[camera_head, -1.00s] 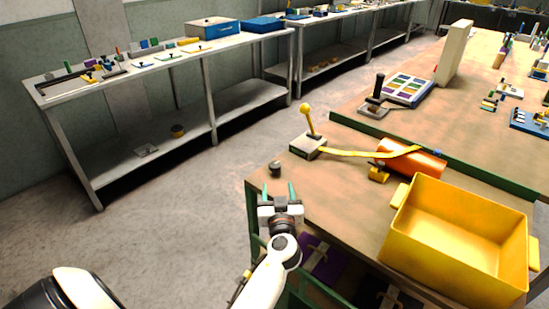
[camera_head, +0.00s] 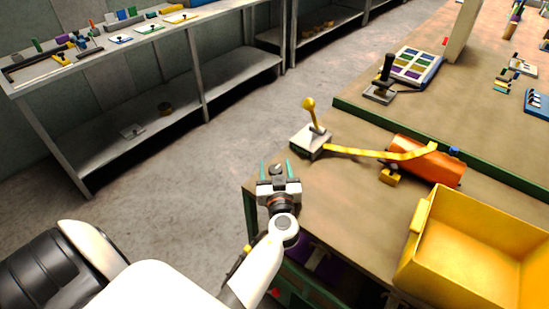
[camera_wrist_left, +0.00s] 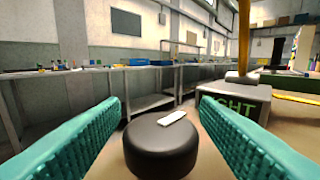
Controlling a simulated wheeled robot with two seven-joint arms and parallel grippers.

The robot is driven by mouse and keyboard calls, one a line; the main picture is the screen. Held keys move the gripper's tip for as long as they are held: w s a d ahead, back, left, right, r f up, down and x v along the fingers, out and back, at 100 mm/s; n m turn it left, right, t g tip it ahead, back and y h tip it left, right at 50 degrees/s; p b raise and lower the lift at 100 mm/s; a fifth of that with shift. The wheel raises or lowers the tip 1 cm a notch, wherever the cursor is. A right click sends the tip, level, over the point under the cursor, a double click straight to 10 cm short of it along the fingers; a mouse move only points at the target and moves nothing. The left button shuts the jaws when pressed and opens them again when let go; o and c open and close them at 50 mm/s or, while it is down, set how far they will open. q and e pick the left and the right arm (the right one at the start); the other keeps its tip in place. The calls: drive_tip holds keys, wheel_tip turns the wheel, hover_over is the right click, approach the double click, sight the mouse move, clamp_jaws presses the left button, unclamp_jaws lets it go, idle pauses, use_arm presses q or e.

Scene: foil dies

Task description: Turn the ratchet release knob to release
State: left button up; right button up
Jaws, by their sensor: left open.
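The dark round knob (camera_head: 277,169) stands on the near left corner of the table. In the left wrist view the knob (camera_wrist_left: 161,146) is a black disc with a white pointer mark on top, aimed away and to the right. My left gripper (camera_head: 275,168) is open, with its teal fingers on either side of the knob. Gaps show between the fingers and the knob. Beyond it stands a grey ratchet block (camera_head: 310,141) with an upright yellow lever (camera_head: 311,112). Green letters "GHT" show on the block (camera_wrist_left: 236,108), the rest hidden. My right gripper is not in view.
A yellow strap (camera_head: 365,153) runs from the block to an orange cylinder (camera_head: 428,160). A yellow bin (camera_head: 470,250) stands at the right. A black-handled lever (camera_head: 384,80) stands farther back. The floor left of the table is clear.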

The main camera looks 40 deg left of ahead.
use_arm(q)
drive_tip(key=shift+d+r, duration=0.1)
drive_tip(key=shift+d, duration=0.05)
drive_tip(key=shift+s, duration=0.1)
drive_tip(key=shift+c, duration=0.9)
drive_tip(key=c, duration=0.8)
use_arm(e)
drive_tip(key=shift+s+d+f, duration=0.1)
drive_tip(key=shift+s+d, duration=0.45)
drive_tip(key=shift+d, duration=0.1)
